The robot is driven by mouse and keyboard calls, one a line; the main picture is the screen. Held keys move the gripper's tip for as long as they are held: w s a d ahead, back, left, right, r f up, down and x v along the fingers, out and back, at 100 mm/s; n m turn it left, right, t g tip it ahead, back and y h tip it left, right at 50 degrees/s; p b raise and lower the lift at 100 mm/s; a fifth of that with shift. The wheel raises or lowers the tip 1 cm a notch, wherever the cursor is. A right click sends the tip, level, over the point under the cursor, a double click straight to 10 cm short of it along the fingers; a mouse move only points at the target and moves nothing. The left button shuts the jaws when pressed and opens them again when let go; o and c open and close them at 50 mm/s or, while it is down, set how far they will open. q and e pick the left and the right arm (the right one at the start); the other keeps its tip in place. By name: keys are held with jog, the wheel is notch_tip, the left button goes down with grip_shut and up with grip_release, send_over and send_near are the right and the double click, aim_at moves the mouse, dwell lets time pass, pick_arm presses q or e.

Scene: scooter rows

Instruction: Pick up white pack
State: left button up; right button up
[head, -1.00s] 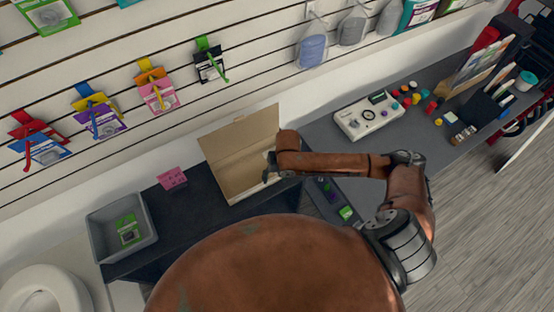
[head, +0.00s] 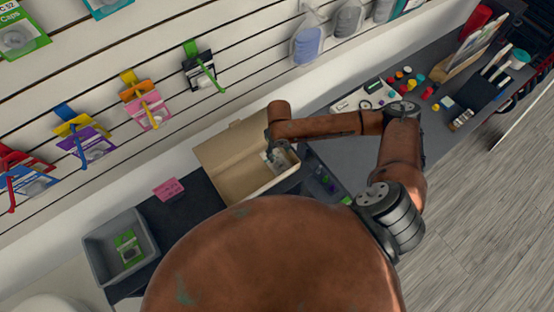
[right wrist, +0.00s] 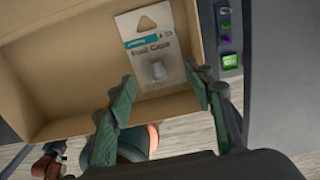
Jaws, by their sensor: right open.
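The white pack (right wrist: 152,45) lies in the open cardboard box (right wrist: 70,75), with a teal stripe, dark print and a small pale item on its front. In the head view the pack (head: 279,160) shows partly at the right end of the box (head: 225,160). My right gripper (right wrist: 160,95) is open, its two green-padded fingers pointing at the pack's near end, one finger to each side. I see no hold on the pack. In the head view this gripper (head: 270,148) is over the box and partly hidden by its arm. My left gripper is out of view.
A grey bin (head: 120,247) with a green pack stands left on the dark counter. A pink card (head: 168,189) stands between bin and box. Hanging packs line the slatted wall behind. A white device (head: 365,97) and small coloured items sit to the right.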

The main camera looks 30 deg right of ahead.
aim_at(278, 160)
jog(key=shift+a+f, duration=0.2)
jog(key=shift+f, duration=0.2)
notch_tip(278, 160, down, 4)
jog(key=shift+s+a+f, duration=0.1)
jog(key=shift+s+a, duration=0.05)
jog(key=shift+f, duration=0.35)
jog(key=shift+c, duration=0.4)
jog(key=c, duration=0.3)
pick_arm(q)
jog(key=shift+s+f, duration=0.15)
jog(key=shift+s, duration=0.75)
pick_arm(e)
jog(key=c, duration=0.6)
jog(key=shift+o, duration=0.2)
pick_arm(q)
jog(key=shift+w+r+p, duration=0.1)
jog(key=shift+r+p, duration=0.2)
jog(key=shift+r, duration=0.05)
pick_arm(e)
notch_tip(278, 160, up, 10)
